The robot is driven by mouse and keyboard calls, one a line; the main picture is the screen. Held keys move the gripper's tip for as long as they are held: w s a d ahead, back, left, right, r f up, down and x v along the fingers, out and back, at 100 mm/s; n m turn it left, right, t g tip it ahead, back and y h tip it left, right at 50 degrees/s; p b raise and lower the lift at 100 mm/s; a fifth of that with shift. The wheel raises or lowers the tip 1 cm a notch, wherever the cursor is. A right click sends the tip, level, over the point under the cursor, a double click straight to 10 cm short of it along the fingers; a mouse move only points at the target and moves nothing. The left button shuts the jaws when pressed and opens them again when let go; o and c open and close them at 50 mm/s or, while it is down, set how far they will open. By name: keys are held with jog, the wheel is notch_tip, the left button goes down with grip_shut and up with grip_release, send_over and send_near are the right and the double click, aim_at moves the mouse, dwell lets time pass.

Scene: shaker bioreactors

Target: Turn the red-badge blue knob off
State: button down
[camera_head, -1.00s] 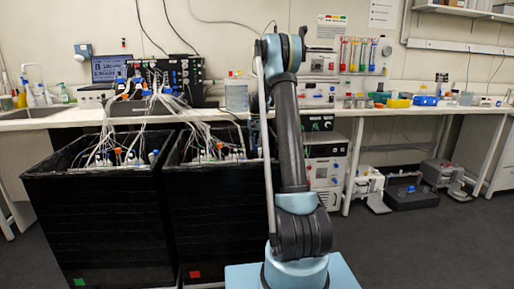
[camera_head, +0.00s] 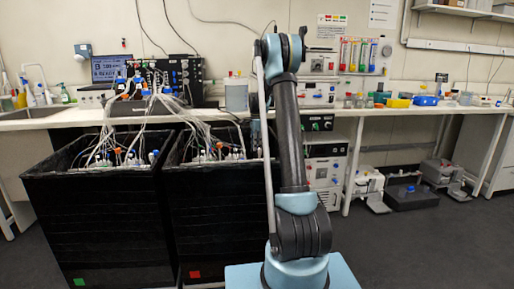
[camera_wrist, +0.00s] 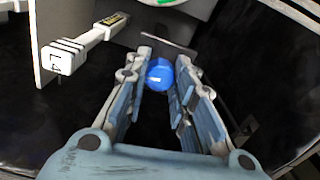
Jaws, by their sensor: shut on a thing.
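A blue knob (camera_wrist: 160,76) with a small white mark sits between the fingertips of my gripper (camera_wrist: 164,60) in the wrist view. The fingers are closed on its two sides. No red badge shows beside this knob in the wrist view. In the head view a red badge (camera_head: 194,274) is on the lower front of the right black box (camera_head: 218,215). A green badge (camera_head: 79,282) is on the left black box (camera_head: 95,225). My gripper is not visible in the head view, and I cannot make out this knob there.
In the wrist view a white lever-like part (camera_wrist: 80,45) lies left of the fingers, with dark surface around. In the head view tubes (camera_head: 150,110) run from the bench into both boxes.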

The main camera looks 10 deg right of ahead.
jog(key=shift+m, duration=0.6)
jog(key=c, duration=1.3)
grip_release()
jog(key=shift+c, duration=0.2)
jog(key=shift+r, duration=0.15)
notch_tip(320, 180, up, 12)
